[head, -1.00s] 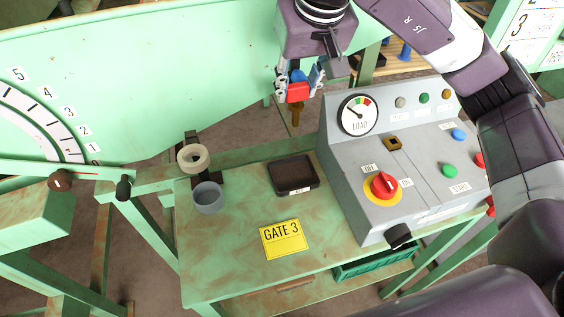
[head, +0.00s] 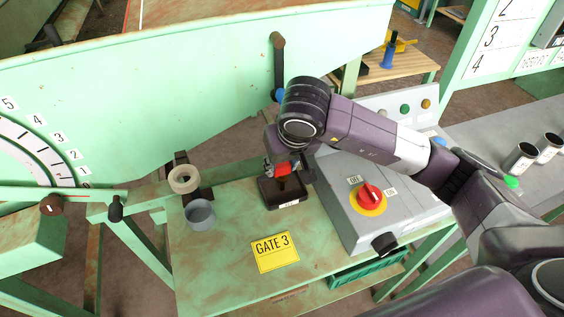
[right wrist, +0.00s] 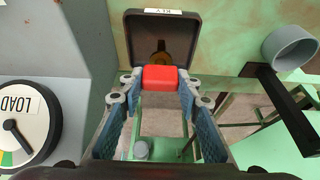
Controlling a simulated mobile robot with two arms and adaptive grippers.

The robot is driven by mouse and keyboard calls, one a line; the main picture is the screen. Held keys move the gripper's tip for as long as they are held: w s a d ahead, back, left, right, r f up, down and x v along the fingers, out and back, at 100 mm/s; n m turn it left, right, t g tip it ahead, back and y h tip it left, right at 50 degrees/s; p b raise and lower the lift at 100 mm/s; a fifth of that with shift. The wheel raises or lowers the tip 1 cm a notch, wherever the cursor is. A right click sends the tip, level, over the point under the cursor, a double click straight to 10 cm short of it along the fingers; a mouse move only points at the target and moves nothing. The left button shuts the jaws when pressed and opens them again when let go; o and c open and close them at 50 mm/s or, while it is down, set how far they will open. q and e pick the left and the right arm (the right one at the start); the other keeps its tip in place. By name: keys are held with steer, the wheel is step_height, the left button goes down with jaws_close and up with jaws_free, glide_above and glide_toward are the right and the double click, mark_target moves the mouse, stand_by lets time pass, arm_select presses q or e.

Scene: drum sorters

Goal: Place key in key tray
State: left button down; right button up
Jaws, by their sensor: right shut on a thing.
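The key has a red head (right wrist: 160,77) and a brass-coloured shaft (right wrist: 161,52). My right gripper (head: 281,169) is shut on the red head, which also shows in the head view (head: 284,168). The key tray (head: 271,201) is a small dark tray with a white label on the green table. In the right wrist view, the tray (right wrist: 197,26) lies behind the key, and the shaft shows against its inside. The gripper is over the back part of the tray. I cannot tell whether the key touches the tray floor. My left gripper is not in view.
The grey control box (head: 342,215) with a red knob (head: 370,194) stands close to the right of the tray. A grey cup (head: 200,215) and a cream ring (head: 184,180) are to the left. A yellow GATE 3 sign (head: 274,253) lies in front.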

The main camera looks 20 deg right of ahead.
steer(key=shift+f, duration=0.1)
steer(key=shift+f+b, duration=0.2)
steer(key=shift+b, duration=0.15)
steer(key=o, duration=1.2)
steer(key=shift+r, duration=0.1)
steer(key=shift+r+p, duration=0.3)
steer(key=shift+r, duration=0.05)
steer(key=b+v, duration=0.1)
steer(key=v, duration=1)
steer(key=shift+s+r+b, duration=0.25)
steer(key=shift+b, duration=0.05)
